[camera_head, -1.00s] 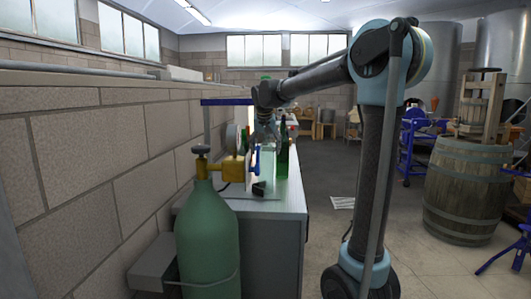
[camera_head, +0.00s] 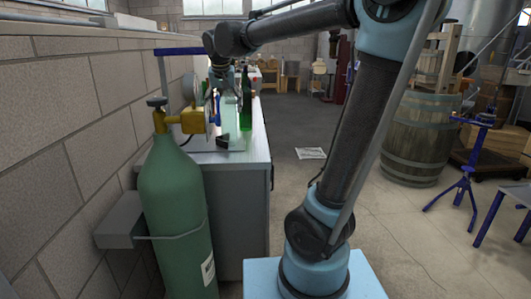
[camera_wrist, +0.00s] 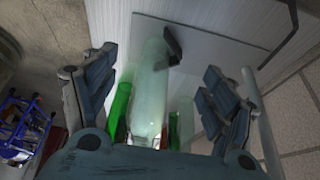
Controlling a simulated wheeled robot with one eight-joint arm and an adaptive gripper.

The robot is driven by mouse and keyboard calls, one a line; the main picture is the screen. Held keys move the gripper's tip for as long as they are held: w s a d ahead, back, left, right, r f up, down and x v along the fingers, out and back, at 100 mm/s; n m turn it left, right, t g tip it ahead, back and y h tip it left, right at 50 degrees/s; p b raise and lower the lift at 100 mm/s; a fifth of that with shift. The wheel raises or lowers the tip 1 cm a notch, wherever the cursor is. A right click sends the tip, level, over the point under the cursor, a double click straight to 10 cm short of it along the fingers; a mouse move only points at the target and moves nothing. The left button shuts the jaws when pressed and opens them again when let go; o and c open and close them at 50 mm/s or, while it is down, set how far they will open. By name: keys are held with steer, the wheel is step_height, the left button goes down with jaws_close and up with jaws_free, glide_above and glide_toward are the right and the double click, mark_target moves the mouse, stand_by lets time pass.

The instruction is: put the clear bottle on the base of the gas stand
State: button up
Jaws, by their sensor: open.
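The clear bottle (camera_wrist: 152,85) is pale glass and lies between the fingers of my gripper (camera_wrist: 160,62) in the wrist view. The fingers are spread, one on each side of it. In the head view my gripper (camera_head: 221,78) is above the clear bottle (camera_head: 229,118), which looks upright over the bench. The base of the gas stand (camera_wrist: 215,45) is a flat grey plate with a small black piece (camera_wrist: 173,45) on it. The bottle's foot is at or near this plate; I cannot tell whether it rests on it.
A green bottle (camera_head: 246,105) stands close to the right of the clear one; green glass (camera_wrist: 120,105) shows beside it in the wrist view. A large green gas cylinder (camera_head: 175,205) and the block wall (camera_head: 70,110) bound the left. Open floor (camera_head: 310,125) lies right of the bench.

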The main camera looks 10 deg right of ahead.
steer(key=s+d+f, duration=0.5)
steer(key=s+d, duration=0.1)
steer(key=d, duration=0.4)
steer(key=s+d+f+g, duration=0.1)
steer(key=s+d+f, duration=0.6)
steer(key=s+f, duration=0.3)
steer(key=s+d+f+g, duration=0.1)
steer(key=s+d+f, duration=0.6)
steer(key=s+f, duration=0.3)
steer(key=shift+s+d+f+n, duration=0.25)
steer(key=shift+s+f+n, duration=0.05)
steer(key=shift+s, duration=0.5)
